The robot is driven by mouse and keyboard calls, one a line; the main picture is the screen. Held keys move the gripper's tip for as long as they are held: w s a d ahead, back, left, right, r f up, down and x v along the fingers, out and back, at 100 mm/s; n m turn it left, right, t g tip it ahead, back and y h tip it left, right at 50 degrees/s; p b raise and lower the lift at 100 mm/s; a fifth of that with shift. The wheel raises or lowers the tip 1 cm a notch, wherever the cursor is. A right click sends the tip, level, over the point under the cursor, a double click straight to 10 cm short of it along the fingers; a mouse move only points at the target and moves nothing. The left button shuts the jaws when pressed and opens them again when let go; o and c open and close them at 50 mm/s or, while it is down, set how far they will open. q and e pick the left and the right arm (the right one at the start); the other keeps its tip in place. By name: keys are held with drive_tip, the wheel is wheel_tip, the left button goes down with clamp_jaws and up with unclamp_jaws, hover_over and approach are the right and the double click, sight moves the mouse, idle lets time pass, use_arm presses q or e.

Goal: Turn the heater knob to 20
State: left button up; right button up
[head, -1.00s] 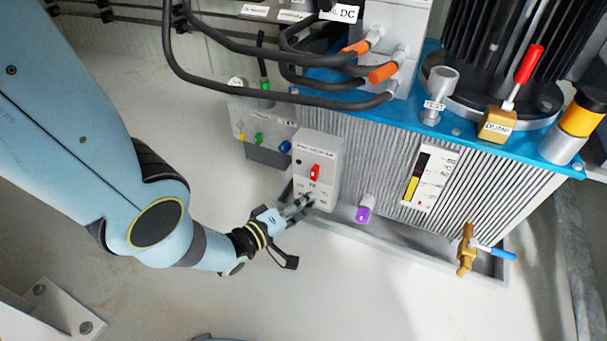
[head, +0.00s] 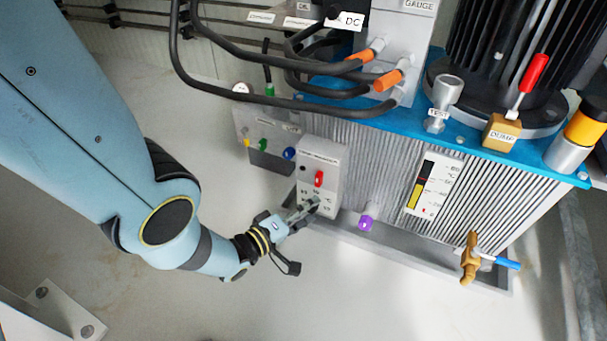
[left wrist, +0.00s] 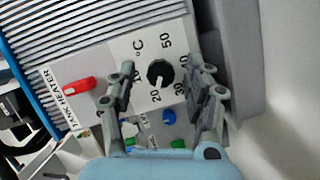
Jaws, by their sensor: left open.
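The heater knob (left wrist: 160,73) is a round black knob on the white dial plate of the tank heater box. In the left wrist view, the dial numbers 20, 30, 40 and 50 run around it beside a °C mark. I cannot tell which number the knob points at. My left gripper (left wrist: 162,80) is open, with one finger on either side of the knob and gaps showing between. In the head view, the left gripper (head: 309,207) is at the lower front of the heater box (head: 333,165) and hides the knob. My right gripper is not in view.
A red switch (left wrist: 78,86) sits on the heater box beside the dial. A purple-tipped fitting (head: 366,222) and the drip tray rim (head: 410,256) are close by on the right. Black hoses (head: 240,97) arch above. Open floor lies below the arm.

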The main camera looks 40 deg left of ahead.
use_arm(q)
drive_tip(key=shift+s, duration=0.1)
drive_tip(key=s+a+r, duration=0.1)
drive_tip(key=s, duration=1)
drive_tip(key=shift+s+a+r, duration=0.2)
drive_tip(key=shift+s+a, duration=0.1)
